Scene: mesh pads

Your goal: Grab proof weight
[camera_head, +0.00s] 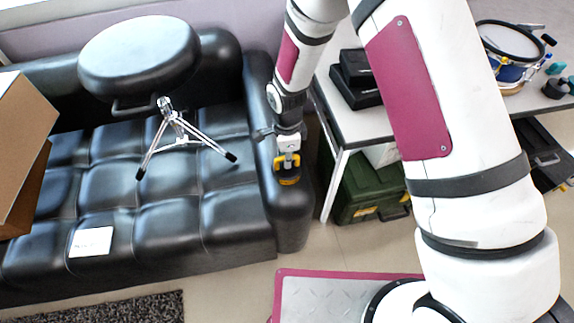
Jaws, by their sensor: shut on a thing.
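My gripper (288,160) hangs down over the right armrest of the black sofa. It is shut on a small dark and yellow thing, which I take to be the proof weight (287,180), at the front of the armrest. The fingers and the wrist hide part of it. I cannot tell whether it touches the armrest or is held just above it.
The black sofa (150,235) bears a round stool (140,60) with a tripod base, a white card (91,242) and a cardboard box (20,145). Right of the armrest stands a white table (350,120) with black cases (358,80) and a drum (508,40). A green crate (368,190) is below.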

